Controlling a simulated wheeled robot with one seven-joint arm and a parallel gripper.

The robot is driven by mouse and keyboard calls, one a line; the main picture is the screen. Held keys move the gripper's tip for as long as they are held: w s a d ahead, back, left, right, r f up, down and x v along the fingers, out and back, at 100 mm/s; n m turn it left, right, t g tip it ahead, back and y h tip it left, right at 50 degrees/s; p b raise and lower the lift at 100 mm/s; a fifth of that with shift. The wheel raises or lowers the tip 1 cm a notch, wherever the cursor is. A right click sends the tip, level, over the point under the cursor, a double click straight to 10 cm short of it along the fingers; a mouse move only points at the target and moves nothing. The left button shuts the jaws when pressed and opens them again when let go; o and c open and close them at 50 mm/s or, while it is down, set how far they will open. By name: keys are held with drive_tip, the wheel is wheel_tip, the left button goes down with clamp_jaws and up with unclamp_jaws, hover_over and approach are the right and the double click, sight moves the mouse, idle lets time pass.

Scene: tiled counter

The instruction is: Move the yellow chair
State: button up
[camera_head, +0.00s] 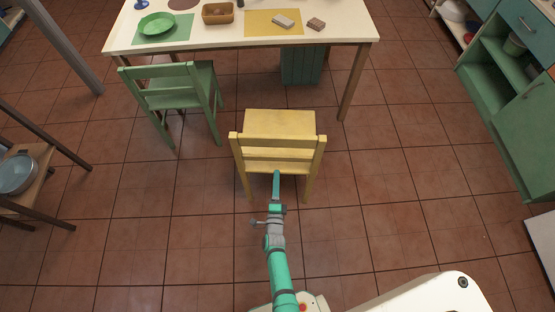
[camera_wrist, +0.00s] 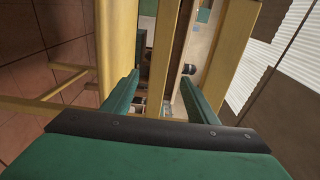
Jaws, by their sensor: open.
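The yellow chair (camera_head: 280,124) stands upright on the tiled floor, its backrest toward me and its seat toward the table. My gripper (camera_head: 277,174) is at the near side of the backrest, around the middle of its lower rail. In the wrist view my gripper (camera_wrist: 160,77) is open, with its two green fingers apart. A yellow bar of the chair (camera_wrist: 163,60) shows between the fingers, and wider yellow parts lie to either side. I cannot tell whether a finger touches the chair.
A white table (camera_head: 350,32) stands beyond the chair, with a green bin (camera_head: 302,66) under it. A green chair (camera_head: 172,91) is to the left. A dark-legged shelf (camera_head: 38,180) is at far left, green cabinets (camera_head: 515,110) at right. Floor right of the chair is clear.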

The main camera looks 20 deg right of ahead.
sight(277, 159)
drive_tip(key=x, duration=1.1)
drive_tip(key=shift+w, duration=0.2)
drive_tip(key=c, duration=1.3)
clamp_jaws()
drive_tip(key=shift+r, duration=0.15)
